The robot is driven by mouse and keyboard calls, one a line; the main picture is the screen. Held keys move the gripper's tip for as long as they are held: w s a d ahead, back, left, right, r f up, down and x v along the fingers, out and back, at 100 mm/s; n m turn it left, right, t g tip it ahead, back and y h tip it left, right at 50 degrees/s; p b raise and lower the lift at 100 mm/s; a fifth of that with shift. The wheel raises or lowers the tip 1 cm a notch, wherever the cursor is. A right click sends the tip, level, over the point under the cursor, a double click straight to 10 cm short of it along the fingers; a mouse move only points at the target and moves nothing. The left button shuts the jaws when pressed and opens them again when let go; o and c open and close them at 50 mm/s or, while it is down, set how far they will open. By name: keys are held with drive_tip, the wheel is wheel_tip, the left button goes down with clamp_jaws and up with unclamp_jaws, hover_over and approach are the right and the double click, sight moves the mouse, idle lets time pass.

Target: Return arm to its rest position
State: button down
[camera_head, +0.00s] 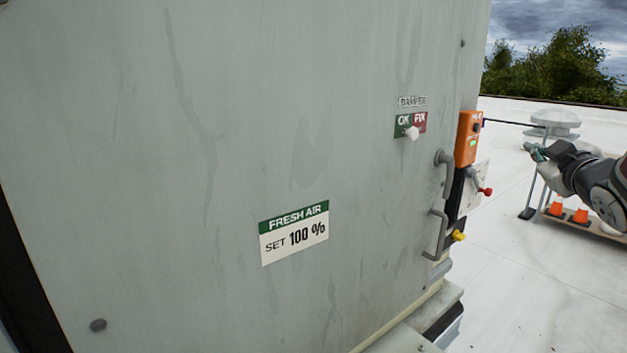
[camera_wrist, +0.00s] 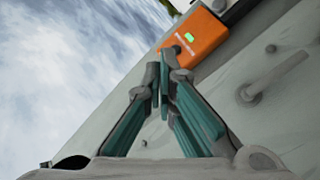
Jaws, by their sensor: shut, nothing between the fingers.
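My gripper (camera_head: 531,150) is at the right of the head view, held out in the air over the white roof, to the right of the cooler and apart from it. In the wrist view my gripper (camera_wrist: 160,84) shows its teal-lined fingers together at the tips, shut with nothing between them. My arm enters from the right edge of the head view. The grey cooler cabinet (camera_head: 130,130) fills the left and middle of the head view. The orange box (camera_head: 467,138) on its right edge has a lit green display and also shows beyond the fingertips in the wrist view (camera_wrist: 193,45).
The cabinet bears a FRESH AIR SET 100 % sign (camera_head: 294,232), a DAMPER OK/FIX plate (camera_head: 410,123) with a white knob, and grey handles (camera_head: 442,173). A red-knobbed lever (camera_head: 485,191) juts out. Open roof lies right of the cabinet.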

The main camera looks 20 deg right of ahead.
drive_tip(key=s+a+f+m+g+y, duration=0.1)
drive_tip(key=a+f+m+g+y, duration=0.15)
drive_tip(key=a, duration=0.75)
drive_tip(key=s+a+f+m+g+y, duration=0.1)
drive_tip(key=s+a+f+g, duration=0.15)
drive_tip(key=a, duration=0.85)
drive_tip(key=s+a+f+g+y, duration=0.2)
drive_tip(key=s+a+f+g, duration=0.1)
drive_tip(key=s+a, duration=0.5)
drive_tip(key=s+a+f+g+y, duration=0.2)
drive_tip(key=s+a+f, duration=0.3)
drive_tip(key=s+a, duration=0.3)
drive_tip(key=shift+a+f+g, duration=0.2)
drive_tip(key=shift+a+g, duration=0.3)
drive_tip(key=shift+a, duration=0.6)
drive_tip(key=shift+w+y, duration=0.1)
drive_tip(key=shift+y, duration=0.15)
